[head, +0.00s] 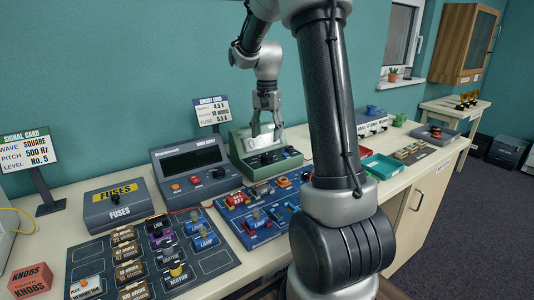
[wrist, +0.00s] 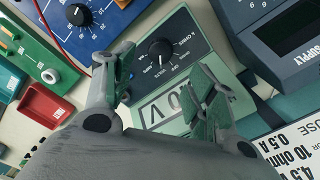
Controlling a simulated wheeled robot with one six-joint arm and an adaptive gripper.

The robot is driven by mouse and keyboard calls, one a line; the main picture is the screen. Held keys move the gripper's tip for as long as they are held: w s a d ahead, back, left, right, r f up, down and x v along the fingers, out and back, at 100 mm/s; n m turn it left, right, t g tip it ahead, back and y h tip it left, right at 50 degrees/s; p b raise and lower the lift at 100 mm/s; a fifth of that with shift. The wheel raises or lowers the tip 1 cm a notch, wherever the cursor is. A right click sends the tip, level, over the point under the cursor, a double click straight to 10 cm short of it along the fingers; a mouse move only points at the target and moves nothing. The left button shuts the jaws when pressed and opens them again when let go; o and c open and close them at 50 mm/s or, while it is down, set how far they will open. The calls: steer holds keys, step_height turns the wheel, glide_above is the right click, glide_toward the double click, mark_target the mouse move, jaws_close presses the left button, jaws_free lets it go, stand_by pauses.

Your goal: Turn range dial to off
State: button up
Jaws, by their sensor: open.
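The range dial (wrist: 160,48) is a round black knob with a white pointer mark on the sloping panel of a green meter (head: 243,165). The meter also shows in the wrist view (wrist: 205,62), with part of a "V" reading on its display (wrist: 170,102). Small white labels ring the dial; most are too small to read. My gripper (head: 266,136) is open above the meter in the head view and hides part of its display. In the wrist view its fingers (wrist: 163,72) stand apart on either side of the dial, with nothing between them.
A dark power supply box (head: 190,170) stands left of the meter, with a signboard (head: 211,112) behind. A blue circuit board (head: 258,228) lies in front.

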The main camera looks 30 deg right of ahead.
mark_target(267, 155)
steer(key=shift+f, duration=0.35)
steer(key=shift+m, duration=0.3)
step_height(267, 155, down, 7)
steer(key=shift+f, duration=0.2)
steer(key=c, duration=1.1)
